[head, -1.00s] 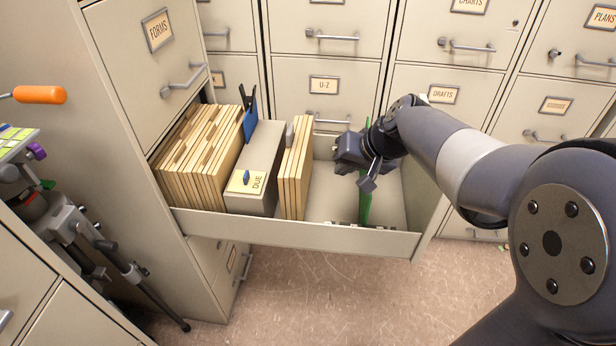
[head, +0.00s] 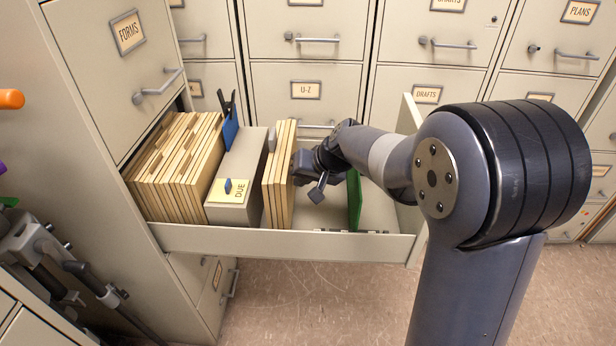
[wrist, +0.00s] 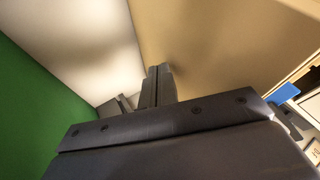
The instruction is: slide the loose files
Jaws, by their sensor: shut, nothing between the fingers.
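The loose files, a small group of tan folders (head: 280,178), stand upright in the open drawer, right of a grey box (head: 240,175) with a yellow "DUE" label. My gripper (head: 303,178) is inside the drawer, shut and empty, close against the right face of these folders; I cannot tell whether it touches. In the wrist view the shut fingers (wrist: 158,88) point along a large tan folder face (wrist: 215,45). A green divider (head: 354,200) stands right of my gripper, apart from it, and also fills the left of the wrist view (wrist: 35,110).
A packed row of tan files (head: 180,165) fills the drawer's left end. A blue clip (head: 230,130) stands behind the grey box. The drawer's front wall (head: 280,242) is near my gripper. Bare drawer floor (head: 325,208) shows between the folders and the green divider.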

